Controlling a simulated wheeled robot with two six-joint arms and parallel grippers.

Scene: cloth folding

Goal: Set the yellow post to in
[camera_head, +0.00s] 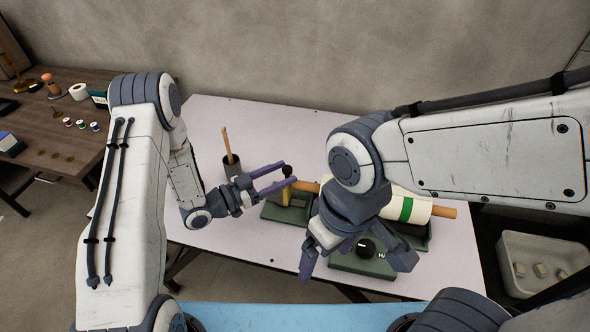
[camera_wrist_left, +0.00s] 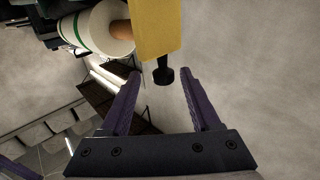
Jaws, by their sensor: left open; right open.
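The yellow post (camera_head: 286,196) stands at the left end of the green stand on the table. In the left wrist view the yellow post (camera_wrist_left: 155,28) comes down from the top edge, with a black knob (camera_wrist_left: 163,76) on its end. My left gripper (camera_head: 289,173) is open, its two purple fingers on either side of the knob; I cannot tell whether they touch it. My right gripper (camera_head: 356,258) is open and empty, lower down in front of the stand. My right arm hides part of the stand and roll.
A white roll with a green band (camera_head: 406,207) lies on a wooden rod (camera_head: 444,212). A green box with a black knob (camera_head: 367,249) sits near my right gripper. A dark cup (camera_head: 232,166) holds a wooden stick. The table's far left (camera_head: 215,115) is clear.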

